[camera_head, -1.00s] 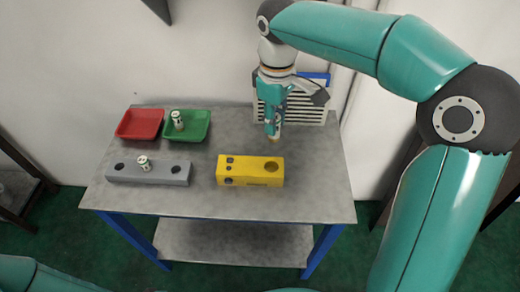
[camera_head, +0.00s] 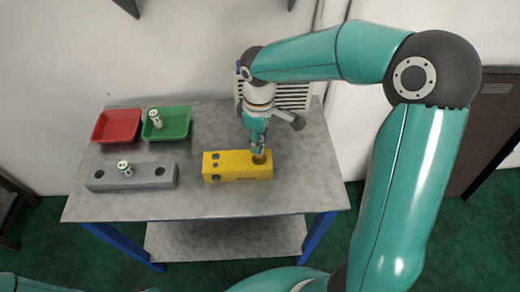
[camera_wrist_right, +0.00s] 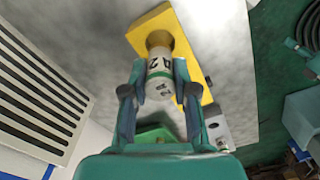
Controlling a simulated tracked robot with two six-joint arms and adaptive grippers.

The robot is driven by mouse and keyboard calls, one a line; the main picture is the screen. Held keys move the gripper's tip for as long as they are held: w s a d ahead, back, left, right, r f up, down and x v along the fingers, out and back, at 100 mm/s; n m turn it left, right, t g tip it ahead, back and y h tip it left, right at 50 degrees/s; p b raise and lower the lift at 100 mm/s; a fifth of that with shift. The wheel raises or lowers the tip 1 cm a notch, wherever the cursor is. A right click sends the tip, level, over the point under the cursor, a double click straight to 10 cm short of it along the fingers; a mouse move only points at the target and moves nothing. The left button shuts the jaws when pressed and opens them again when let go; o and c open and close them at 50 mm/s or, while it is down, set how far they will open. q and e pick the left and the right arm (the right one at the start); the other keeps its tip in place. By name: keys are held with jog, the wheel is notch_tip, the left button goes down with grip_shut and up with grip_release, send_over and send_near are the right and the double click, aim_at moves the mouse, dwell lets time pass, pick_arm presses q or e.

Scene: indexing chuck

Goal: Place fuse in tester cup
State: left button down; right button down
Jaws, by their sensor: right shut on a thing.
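The yellow tester (camera_head: 225,170) lies on the table, with its round cup at the right end and small dark knobs at the left. My right gripper (camera_head: 258,147) points down over the cup. It is shut on a pale fuse with dark markings (camera_wrist_right: 159,80), one finger on each side. In the right wrist view, the fuse's far end meets the dark cup opening of the yellow tester (camera_wrist_right: 150,18). Fingers and fuse hide much of the cup, so I cannot tell how far in the fuse is. My left gripper is not in view.
A grey block (camera_head: 100,180) at left holds another fuse (camera_head: 124,167) between two empty holes. Behind it are a red tray (camera_head: 116,125) and a green tray (camera_head: 180,122) with a fuse (camera_head: 155,117). A slatted panel (camera_head: 290,97) stands behind my gripper. The front tabletop is clear.

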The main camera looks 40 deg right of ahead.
jog(key=shift+f, duration=2.4)
jog(key=shift+s, duration=0.1)
jog(key=c, duration=0.9)
grip_release()
jog(key=shift+r, duration=0.15)
notch_tip(320, 180, up, 12)
jog(key=shift+f, duration=0.1)
